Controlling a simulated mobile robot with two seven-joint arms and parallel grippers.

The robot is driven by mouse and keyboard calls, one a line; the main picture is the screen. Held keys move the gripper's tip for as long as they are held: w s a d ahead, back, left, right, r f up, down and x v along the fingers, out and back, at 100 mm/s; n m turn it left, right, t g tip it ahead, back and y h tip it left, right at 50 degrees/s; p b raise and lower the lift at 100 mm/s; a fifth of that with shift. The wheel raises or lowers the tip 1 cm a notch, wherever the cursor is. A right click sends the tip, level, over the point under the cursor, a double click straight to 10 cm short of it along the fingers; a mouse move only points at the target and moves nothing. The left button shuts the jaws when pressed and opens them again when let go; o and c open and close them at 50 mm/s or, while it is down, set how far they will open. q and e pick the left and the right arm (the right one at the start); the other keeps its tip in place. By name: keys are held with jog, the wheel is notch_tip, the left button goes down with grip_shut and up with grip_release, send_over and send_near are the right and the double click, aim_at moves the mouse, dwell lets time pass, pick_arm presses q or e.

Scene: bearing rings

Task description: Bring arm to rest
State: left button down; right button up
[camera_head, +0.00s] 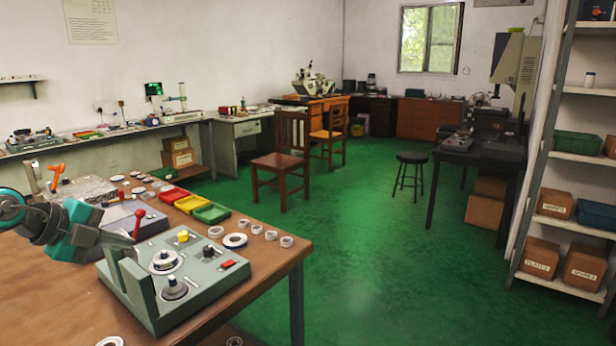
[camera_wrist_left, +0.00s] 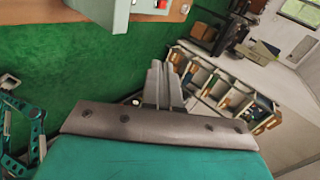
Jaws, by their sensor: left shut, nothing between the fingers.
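My left arm comes in from the left in the head view, with its teal and grey wrist above the left part of the wooden workbench (camera_head: 262,268). My left gripper (camera_head: 122,236) is beside the grey-green fixture (camera_head: 176,276), partly lost against it. In the left wrist view, the left gripper (camera_wrist_left: 160,70) has its two grey fingers together with nothing between them. They point away over the green floor, apart from any object. My right gripper is in neither view.
Red, yellow and green trays (camera_head: 188,204) and several bearing rings (camera_head: 236,240) lie on the bench. A red-knobbed lever (camera_head: 139,215) stands near my left gripper. A chair (camera_head: 281,165) and shelving rack (camera_head: 560,190) stand beyond. The green floor (camera_head: 370,270) right of the bench is clear.

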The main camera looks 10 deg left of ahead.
pick_arm(q)
jog(key=s+d+f+n+t+h, duration=0.25)
jog(key=d+f, duration=0.35)
jog(key=d, duration=0.3)
jog(key=s+d+f+n+t+h, duration=0.1)
jog(key=d+f+n+t+h, duration=0.25)
jog(key=d+f, duration=0.45)
jog(key=s+d+f+n+g+y, duration=0.2)
jog(key=s+d+f+n+y, duration=0.1)
jog(key=s+f+n, duration=0.4)
jog(key=s+d+f+n+g+y, duration=0.2)
jog(key=s+d+f+n+y, duration=0.2)
jog(key=s+f, duration=0.5)
jog(key=f+n+y, duration=0.1)
jog(key=n, duration=0.1)
jog(key=shift+s+d+f+n+y, duration=0.25)
jog(key=shift+s+f+n+y, duration=0.1)
jog(key=shift+s+n+y, duration=0.05)
jog(key=c, duration=1.8)
grip_release()
